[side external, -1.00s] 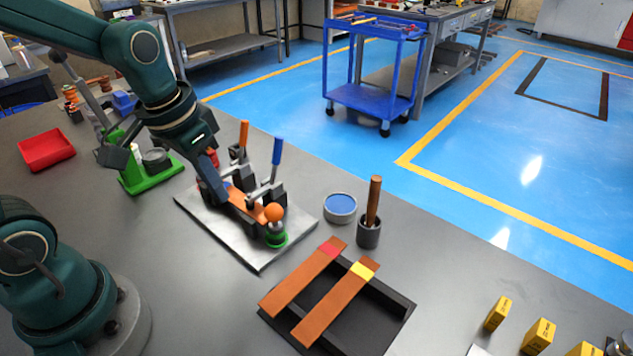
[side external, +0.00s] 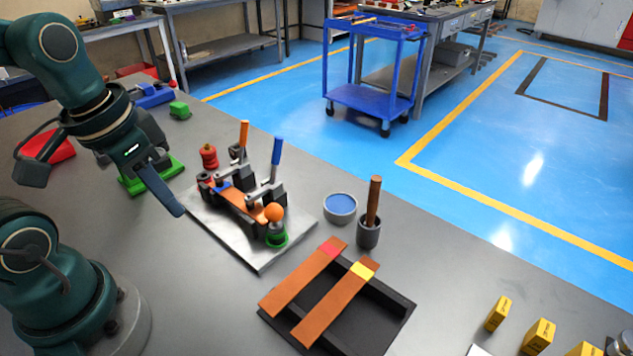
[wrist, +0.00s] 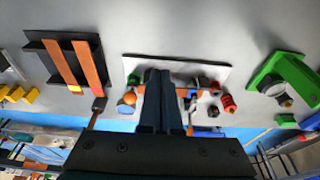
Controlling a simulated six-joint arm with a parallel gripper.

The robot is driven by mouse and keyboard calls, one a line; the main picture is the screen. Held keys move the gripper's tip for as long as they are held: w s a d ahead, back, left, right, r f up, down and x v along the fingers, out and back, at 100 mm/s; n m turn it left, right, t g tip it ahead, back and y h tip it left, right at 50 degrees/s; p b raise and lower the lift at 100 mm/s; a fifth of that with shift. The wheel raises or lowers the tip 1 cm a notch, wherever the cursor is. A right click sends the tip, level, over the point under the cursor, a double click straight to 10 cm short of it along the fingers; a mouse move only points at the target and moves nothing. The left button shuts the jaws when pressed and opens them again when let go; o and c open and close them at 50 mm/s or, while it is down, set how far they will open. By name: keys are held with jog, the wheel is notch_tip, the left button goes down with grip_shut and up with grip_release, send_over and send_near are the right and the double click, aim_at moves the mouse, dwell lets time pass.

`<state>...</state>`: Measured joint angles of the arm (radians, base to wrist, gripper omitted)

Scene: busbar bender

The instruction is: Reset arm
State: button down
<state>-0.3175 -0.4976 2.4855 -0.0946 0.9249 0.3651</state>
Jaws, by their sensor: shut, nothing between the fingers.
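My gripper (side external: 178,208) is shut and empty, its blue-black fingers pointing down over the left edge of the bender's metal plate (side external: 222,230). In the wrist view, my gripper (wrist: 160,76) covers part of the bender. A copper bar (side external: 241,201) with a blue mark lies along the fixture on the plate. The fixture has a lever with an orange handle (side external: 243,134), a lever with a blue handle (side external: 277,151), and an orange ball (side external: 274,212) above a green ring (side external: 277,240). My fingers are apart from the bar.
Two copper bars, one red-marked (side external: 303,279) and one yellow-marked (side external: 335,303), lie across a black rack (side external: 395,318). A blue-topped round tin (side external: 340,207) and a cup with a brown handle (side external: 369,233) stand right of the bender. A green stand (side external: 170,168) and red bin (side external: 55,148) are at left.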

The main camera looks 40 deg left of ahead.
jog(key=d+r+t, duration=0.2)
jog(key=d+r, duration=0.1)
jog(key=shift+d+r+t, duration=0.15)
jog(key=shift+d+t, duration=0.05)
jog(key=shift+t, duration=0.2)
dwell(0.9)
